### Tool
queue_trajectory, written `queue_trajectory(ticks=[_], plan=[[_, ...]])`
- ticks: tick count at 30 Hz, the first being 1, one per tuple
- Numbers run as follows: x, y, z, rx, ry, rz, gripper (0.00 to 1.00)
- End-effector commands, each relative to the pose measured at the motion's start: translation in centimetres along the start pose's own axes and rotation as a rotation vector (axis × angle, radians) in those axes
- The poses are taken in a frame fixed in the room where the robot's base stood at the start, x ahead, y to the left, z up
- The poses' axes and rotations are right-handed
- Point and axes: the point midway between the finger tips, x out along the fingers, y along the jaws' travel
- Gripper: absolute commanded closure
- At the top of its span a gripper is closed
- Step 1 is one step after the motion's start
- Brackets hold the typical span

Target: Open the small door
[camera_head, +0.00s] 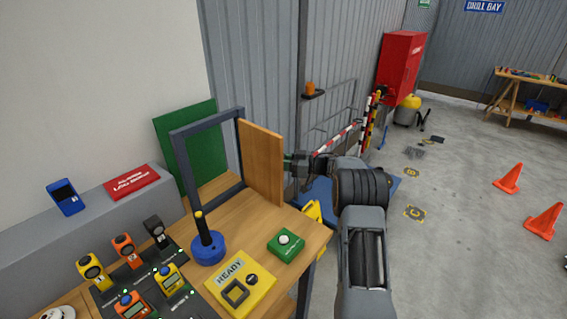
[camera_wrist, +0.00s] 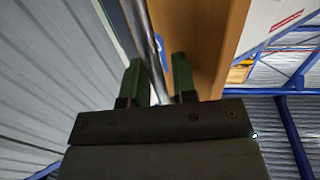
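The small door (camera_head: 262,160) is a plain wooden panel on a dark upright frame (camera_head: 180,165) that stands on the wooden bench. The door stands swung out at an angle from the frame, and the frame's opening is clear. In the wrist view, the door (camera_wrist: 215,45) fills the upper middle. My gripper (camera_head: 288,165) is at the right side of the door, at about mid height. Its two green fingers (camera_wrist: 160,75) are apart in the wrist view, with a shiny metal bar (camera_wrist: 145,35) showing between them. I cannot tell whether they clamp it. The door's far face is hidden.
On the bench are a blue base with a black post (camera_head: 208,245), a yellow READY block (camera_head: 241,285) and a green button box (camera_head: 286,245). Several small gauges stand on a dark tray (camera_head: 185,300). A green panel (camera_head: 195,145) is behind the frame. Open floor lies right.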

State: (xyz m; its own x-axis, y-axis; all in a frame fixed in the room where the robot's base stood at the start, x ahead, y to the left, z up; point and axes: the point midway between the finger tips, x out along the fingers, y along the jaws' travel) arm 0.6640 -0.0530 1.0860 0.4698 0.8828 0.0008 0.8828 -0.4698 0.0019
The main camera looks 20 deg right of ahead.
Motion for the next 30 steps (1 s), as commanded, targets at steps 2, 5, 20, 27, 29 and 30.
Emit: queue_trajectory(ticks=[2,5,20,27,29,30], plan=[[-0.2,0.0,0.1,0.000,-0.001,0.001,0.65],[-0.3,0.1,0.1,0.000,-0.001,0.003,0.64],[-4.4,0.1,0.4,-0.001,-0.001,0.007,0.64],[-9.3,0.1,0.3,-0.001,-0.001,0.007,0.64],[-10.4,0.1,0.3,-0.002,-0.002,0.006,0.64],[-11.0,0.1,0.3,-0.002,-0.001,0.006,0.64]])
